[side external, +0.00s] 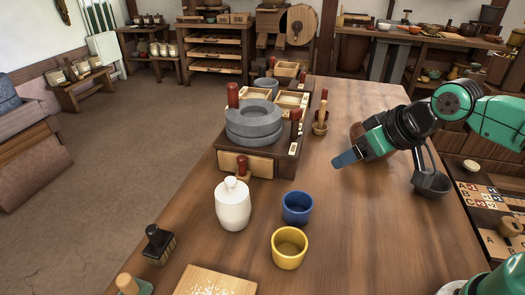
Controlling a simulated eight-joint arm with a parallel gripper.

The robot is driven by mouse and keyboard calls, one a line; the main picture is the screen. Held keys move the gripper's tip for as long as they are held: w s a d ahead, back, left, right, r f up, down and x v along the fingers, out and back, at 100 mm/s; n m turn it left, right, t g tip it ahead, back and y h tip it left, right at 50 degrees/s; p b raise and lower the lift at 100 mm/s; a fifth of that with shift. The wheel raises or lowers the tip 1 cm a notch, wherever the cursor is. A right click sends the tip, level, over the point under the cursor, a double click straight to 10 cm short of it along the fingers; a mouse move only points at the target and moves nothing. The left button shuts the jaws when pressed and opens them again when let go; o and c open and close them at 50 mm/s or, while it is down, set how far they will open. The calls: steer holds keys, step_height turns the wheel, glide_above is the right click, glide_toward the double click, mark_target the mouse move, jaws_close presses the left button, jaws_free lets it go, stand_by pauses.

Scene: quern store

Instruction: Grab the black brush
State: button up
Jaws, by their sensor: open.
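The black brush (158,243) stands at the front left edge of the table, with a dark handle on top and brownish bristles below. My gripper (345,160) is above the right-hand middle of the table, tips pointing left. It is open and holds nothing that I can see; the gap between its fingers is hard to make out from this side. It is well apart from the brush, up and to the right of it in the picture.
A white lidded jar (233,205), a blue cup (297,208) and a yellow cup (289,249) stand between gripper and brush. A grey stone quern (253,125) sits on a wooden box behind. A board (215,283) lies at the front.

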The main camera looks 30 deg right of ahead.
steer(key=w+a+n+y, duration=0.3)
steer(key=w+a, duration=0.3)
steer(key=a, duration=0.2)
steer(key=n+y, duration=0.7)
glide_toward(158, 230)
steer(key=x, duration=0.7)
steer(key=shift+w+a+f, duration=0.1)
steer(key=shift+f, duration=0.05)
steer(key=shift+t, duration=0.3)
steer(key=shift+x, duration=2.8)
jaws_close()
